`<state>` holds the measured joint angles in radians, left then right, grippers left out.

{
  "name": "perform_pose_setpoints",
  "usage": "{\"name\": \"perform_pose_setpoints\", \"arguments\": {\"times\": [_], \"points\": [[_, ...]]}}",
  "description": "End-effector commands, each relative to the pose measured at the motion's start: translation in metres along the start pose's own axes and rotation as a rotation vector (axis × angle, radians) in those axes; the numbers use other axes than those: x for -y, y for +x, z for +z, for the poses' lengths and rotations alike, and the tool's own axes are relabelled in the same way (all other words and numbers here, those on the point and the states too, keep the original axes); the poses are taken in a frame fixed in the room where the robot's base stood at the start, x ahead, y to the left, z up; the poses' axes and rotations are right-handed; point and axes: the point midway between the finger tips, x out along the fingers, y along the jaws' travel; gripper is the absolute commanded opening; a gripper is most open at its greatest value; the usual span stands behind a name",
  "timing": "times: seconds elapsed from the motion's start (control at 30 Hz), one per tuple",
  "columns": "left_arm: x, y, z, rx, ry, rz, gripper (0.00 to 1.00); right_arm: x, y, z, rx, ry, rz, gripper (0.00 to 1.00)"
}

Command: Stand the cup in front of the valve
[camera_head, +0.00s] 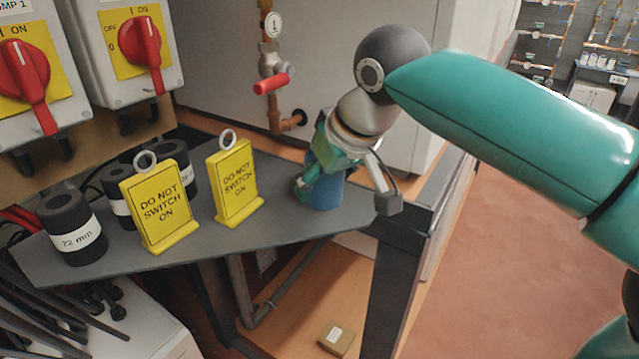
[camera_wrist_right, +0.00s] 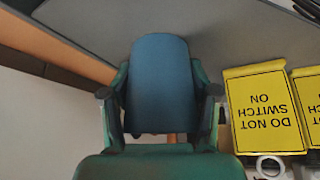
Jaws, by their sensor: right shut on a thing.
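The blue cup (camera_head: 328,193) is upright at the right part of the dark grey shelf (camera_head: 280,222). I cannot tell whether its base touches the shelf or hangs just above it. My right gripper (camera_head: 317,188) is shut on the cup and covers much of it. In the right wrist view the cup (camera_wrist_right: 162,80) sits between the two fingers of the gripper (camera_wrist_right: 160,97). The valve (camera_head: 272,83) has a red handle on a copper pipe with a tag marked 1. It is behind the cup and a little to its left. My left gripper is out of view.
Two yellow "DO NOT SWITCH ON" signs (camera_head: 160,207) (camera_head: 236,184) stand left of the cup. Black rolls (camera_head: 72,228) and switch boxes with red knobs (camera_head: 139,40) are further left. The shelf's right corner lies close to the cup.

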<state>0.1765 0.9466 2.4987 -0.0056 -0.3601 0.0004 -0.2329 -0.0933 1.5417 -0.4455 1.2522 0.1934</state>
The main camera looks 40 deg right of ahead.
Motion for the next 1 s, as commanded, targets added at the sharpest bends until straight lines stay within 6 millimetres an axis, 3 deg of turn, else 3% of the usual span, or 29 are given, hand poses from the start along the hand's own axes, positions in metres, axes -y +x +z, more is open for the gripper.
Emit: {"name": "perform_pose_setpoints", "arguments": {"times": [0.27,0.3,0.43,0.83,1.0], "points": [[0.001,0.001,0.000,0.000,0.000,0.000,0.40,0.000,0.001,0.001,0.000,0.000,0.000,0.23],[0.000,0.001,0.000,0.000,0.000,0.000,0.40,0.000,0.001,0.000,0.000,0.000,0.000,0.65],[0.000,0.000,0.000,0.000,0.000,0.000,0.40,0.000,0.001,0.000,0.001,0.000,0.000,0.87],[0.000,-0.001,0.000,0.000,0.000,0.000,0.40,0.000,-0.002,-0.001,0.000,-0.001,0.000,0.88],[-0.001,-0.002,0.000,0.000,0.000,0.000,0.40,0.001,-0.020,-0.002,-0.003,-0.002,-0.001,0.88]]}}
